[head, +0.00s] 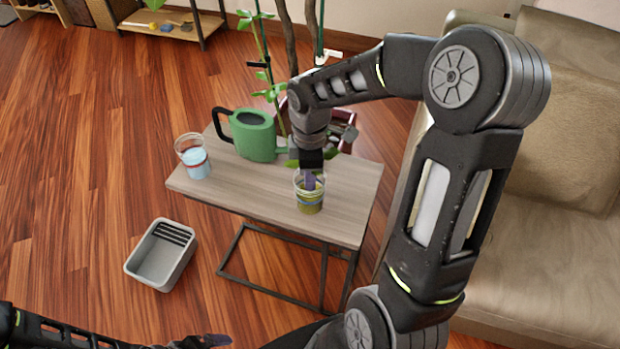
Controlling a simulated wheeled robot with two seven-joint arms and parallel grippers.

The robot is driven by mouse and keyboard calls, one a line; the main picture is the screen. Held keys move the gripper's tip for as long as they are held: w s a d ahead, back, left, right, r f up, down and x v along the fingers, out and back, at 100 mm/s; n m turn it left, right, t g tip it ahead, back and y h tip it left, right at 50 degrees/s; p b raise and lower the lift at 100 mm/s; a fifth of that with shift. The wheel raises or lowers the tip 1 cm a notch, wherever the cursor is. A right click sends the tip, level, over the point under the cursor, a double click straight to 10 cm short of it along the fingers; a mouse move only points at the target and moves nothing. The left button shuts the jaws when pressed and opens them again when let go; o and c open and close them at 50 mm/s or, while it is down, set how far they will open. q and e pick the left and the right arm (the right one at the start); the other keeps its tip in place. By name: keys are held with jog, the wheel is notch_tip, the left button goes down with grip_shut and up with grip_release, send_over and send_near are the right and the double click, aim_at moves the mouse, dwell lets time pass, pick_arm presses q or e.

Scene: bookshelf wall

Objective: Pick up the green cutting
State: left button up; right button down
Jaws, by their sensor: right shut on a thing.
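My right gripper (312,181) points down over the right part of the small table, at the mouth of a clear cup with yellow-green contents (310,203). It is shut on the green cutting (318,157), whose few leaves show beside the jaws. The fingers and the cup hide the stem, and I cannot tell whether its lower end is inside the cup. My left gripper (215,341) is low at the bottom edge, far from the table, and its jaws are too small and cut off to read.
The wooden table (240,197) also holds a green watering can (255,137) and a clear cup with blue contents (196,163). A grey bin (137,262) stands on the floor. A potted plant (268,75) rises behind the table. A beige sofa (545,230) is at right.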

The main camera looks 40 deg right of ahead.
notch_tip(320, 180, up, 10)
jog(key=shift+f+p, duration=0.15)
jog(key=shift+p, duration=0.25)
dwell(0.5)
